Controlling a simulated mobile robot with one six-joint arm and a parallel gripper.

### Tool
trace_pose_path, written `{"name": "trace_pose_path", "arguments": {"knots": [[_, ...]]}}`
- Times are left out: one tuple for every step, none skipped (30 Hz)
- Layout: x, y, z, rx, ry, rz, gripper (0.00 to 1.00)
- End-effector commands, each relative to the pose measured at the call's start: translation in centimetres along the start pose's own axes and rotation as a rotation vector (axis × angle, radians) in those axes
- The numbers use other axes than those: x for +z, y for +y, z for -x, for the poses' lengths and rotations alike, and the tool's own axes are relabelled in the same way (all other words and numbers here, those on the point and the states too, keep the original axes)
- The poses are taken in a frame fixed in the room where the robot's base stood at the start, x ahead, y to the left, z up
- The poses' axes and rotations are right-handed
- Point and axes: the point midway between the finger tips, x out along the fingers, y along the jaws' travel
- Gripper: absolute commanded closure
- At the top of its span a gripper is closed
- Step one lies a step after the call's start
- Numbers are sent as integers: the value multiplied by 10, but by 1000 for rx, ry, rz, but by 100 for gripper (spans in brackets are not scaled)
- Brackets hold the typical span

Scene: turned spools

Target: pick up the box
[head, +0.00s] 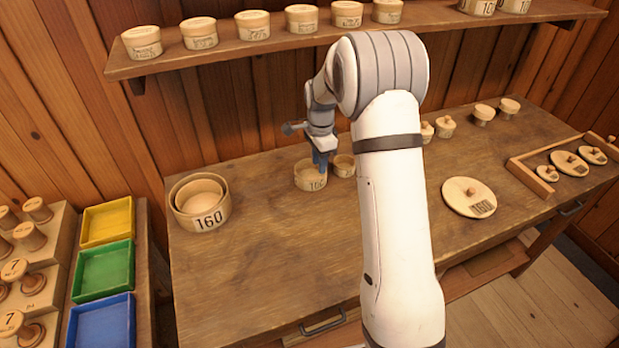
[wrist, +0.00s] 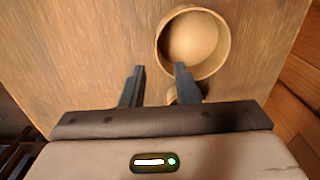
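An open round wooden box (head: 309,181) with dark print on its front stands in the middle of the bench. A smaller round box (head: 344,165) stands just to its right. My gripper (head: 320,163) points down at the box's right side. In the wrist view, my gripper (wrist: 158,70) has its fingers apart with nothing held. The round box (wrist: 194,40) shows empty there, and the right fingertip overlaps its rim; I cannot tell whether they touch. The smaller box (wrist: 172,97) is mostly hidden behind the right finger and the gripper body.
Nested bowls marked 160 (head: 202,208) stand at left on the bench (head: 270,260). A round lid (head: 469,196) lies to the right of my arm. Knobbed lids (head: 570,163) lie in a frame at far right. A shelf (head: 165,65) holds several boxes. The front left bench is clear.

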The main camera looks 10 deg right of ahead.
Motion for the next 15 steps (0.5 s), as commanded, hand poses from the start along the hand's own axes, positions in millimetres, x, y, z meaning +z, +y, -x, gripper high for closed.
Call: {"name": "trace_pose_path", "arguments": {"knots": [[0, 0, -6, 2, 0, 0, 72], [1, 0, -9, 2, -1, 0, 72], [1, 1, -13, 2, -1, 1, 72], [1, 1, -16, 2, 0, 1, 72], [2, 1, -20, 3, -1, 1, 72], [3, 2, -24, 3, -1, 2, 72], [3, 2, -27, 3, -1, 2, 72], [4, 2, -32, 4, -1, 2, 72], [5, 3, -38, 4, -1, 2, 72], [6, 3, -43, 4, -1, 2, 72], [7, 3, -47, 3, -1, 2, 72], [6, 3, -54, 3, -1, 2, 72], [6, 3, -58, 3, -1, 2, 72], [6, 3, -61, 2, 0, 2, 72], [6, 2, -64, 1, 0, 3, 72]]}}
